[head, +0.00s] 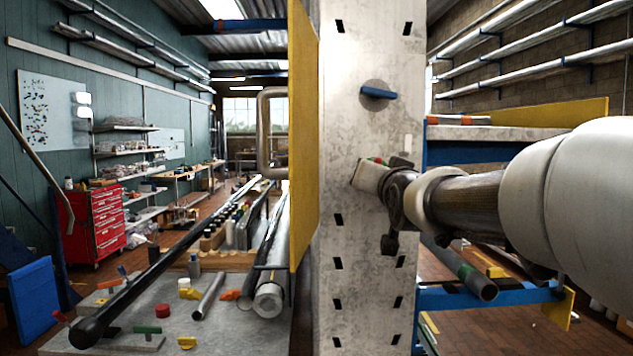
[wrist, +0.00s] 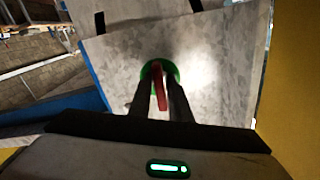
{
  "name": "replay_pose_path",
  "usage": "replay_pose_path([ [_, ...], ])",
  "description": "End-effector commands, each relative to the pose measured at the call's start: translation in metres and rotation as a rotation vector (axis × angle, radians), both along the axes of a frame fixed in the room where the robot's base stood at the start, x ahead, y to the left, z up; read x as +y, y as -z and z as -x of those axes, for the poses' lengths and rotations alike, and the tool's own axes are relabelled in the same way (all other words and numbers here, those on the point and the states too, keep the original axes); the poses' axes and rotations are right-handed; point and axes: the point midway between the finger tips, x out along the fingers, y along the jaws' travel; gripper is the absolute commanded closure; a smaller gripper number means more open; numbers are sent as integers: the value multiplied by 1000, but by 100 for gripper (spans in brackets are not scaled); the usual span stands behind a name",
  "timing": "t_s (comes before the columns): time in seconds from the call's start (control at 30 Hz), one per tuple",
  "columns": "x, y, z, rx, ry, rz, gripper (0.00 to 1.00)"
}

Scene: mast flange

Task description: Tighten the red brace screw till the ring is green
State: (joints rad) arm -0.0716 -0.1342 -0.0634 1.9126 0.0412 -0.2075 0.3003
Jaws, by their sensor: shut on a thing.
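The red brace screw (wrist: 160,92) shows as a red wing handle between the two dark fingers of my gripper (wrist: 160,80) in the wrist view. My gripper is shut on it. The ring (wrist: 146,72) around the screw's base is green where it shows; the fingers hide part of it. In the head view my gripper (head: 366,174) is against the face of the pale metal mast (head: 365,240), and only a small bit of red and green shows at its tip.
A blue wing handle (head: 378,93) on a grey disc sits higher on the mast. A yellow panel (head: 303,130) stands along the mast's left side. A workbench (head: 230,325) with rods and loose coloured parts lies left. A blue beam (head: 485,297) is below my arm.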

Motion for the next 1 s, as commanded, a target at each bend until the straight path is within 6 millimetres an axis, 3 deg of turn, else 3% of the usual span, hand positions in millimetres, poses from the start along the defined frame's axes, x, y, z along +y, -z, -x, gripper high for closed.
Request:
replay_pose_path([
  [0.17, 0, -1, 0, -1, 0, 0, 100],
  [0.2, 0, -1, 0, -1, 0, 0, 78],
  [0.27, 0, -1, 0, -1, 0, 0, 69],
  [0.57, 0, -1, 1, -2, 1, 2, 69],
  [1.0, 0, 0, 47, -3, 1, 2, 69],
])
